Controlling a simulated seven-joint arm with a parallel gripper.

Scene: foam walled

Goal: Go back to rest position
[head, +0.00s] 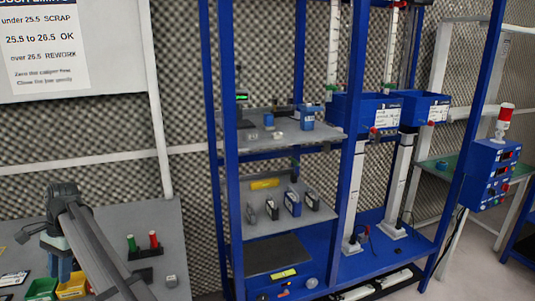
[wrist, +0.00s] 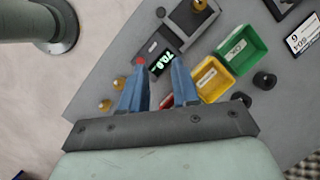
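My gripper (wrist: 159,80) shows in the wrist view with two blue fingers apart and nothing between them. It is open and above the grey table (wrist: 105,75). Below and beyond the fingertips lies a dark device with a lit green display (wrist: 160,64) and a red button. In the head view my arm reaches in at the lower left, over the grey table (head: 180,225); the fingertips are not clear there.
A yellow bin (wrist: 211,78) and a green bin (wrist: 240,48) stand right of the fingers. Brass knobs (wrist: 104,106) lie left. A black stand with green and red pieces (head: 146,252) is on the table. A blue shelf rack (head: 225,170) stands to the right.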

